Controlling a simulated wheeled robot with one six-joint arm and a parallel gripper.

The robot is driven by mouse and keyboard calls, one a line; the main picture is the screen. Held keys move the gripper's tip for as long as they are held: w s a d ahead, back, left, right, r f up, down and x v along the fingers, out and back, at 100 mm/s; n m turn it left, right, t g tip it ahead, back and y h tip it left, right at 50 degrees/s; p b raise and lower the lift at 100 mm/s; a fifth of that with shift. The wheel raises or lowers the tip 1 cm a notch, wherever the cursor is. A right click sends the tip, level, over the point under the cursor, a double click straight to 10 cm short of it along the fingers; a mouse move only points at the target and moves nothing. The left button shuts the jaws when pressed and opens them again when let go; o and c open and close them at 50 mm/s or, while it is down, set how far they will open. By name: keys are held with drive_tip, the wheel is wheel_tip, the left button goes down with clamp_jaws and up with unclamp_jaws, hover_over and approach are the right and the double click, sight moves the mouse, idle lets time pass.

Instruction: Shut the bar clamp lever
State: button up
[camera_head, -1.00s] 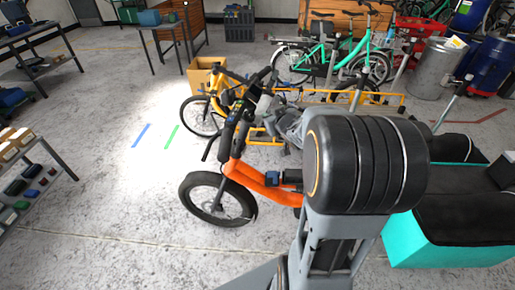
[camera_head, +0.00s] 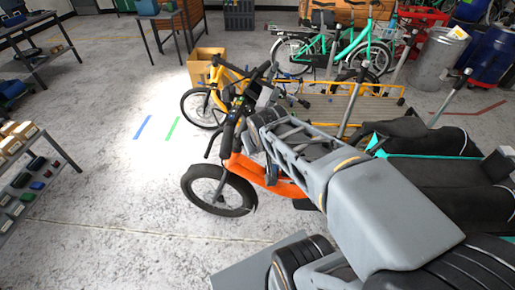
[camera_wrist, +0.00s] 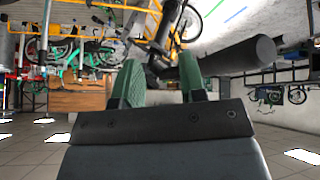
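The orange cargo bike (camera_head: 270,180) stands in the middle of the head view, with its dark handlebar (camera_head: 236,112) at the upper left of its frame. The bar clamp lever is too small and dark to pick out for sure. My gripper (camera_wrist: 160,70) shows two green fingers, spread apart, with dark handlebar parts between and just beyond them. I cannot tell whether they touch. A thick black handlebar grip (camera_wrist: 245,57) reaches to the right of the fingers in the wrist view. In the head view my arm reaches to just right of the handlebar, and the fingertips are unclear.
A yellow bike (camera_head: 228,80) stands close behind the handlebar, near a cardboard box (camera_head: 205,62). A shelf of small boxes (camera_head: 35,165) stands at left. The floor between is clear.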

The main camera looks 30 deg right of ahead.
drive_tip(key=shift+s+a+g+y, duration=0.3)
drive_tip(key=shift+s+a+g, duration=0.2)
drive_tip(key=shift+s+a, duration=0.6)
drive_tip(key=shift+s+d, duration=0.1)
drive_tip(key=shift+n+g+y, duration=0.5)
drive_tip(key=shift+g+y, duration=0.2)
drive_tip(key=shift+g, duration=0.1)
drive_tip(key=s+a, duration=0.3)
drive_tip(key=s, duration=0.1)
drive_tip(key=shift+s+a+f, duration=0.1)
drive_tip(key=shift+a+f, duration=0.05)
drive_tip(key=shift+f, duration=0.1)
drive_tip(key=shift+o, duration=0.6)
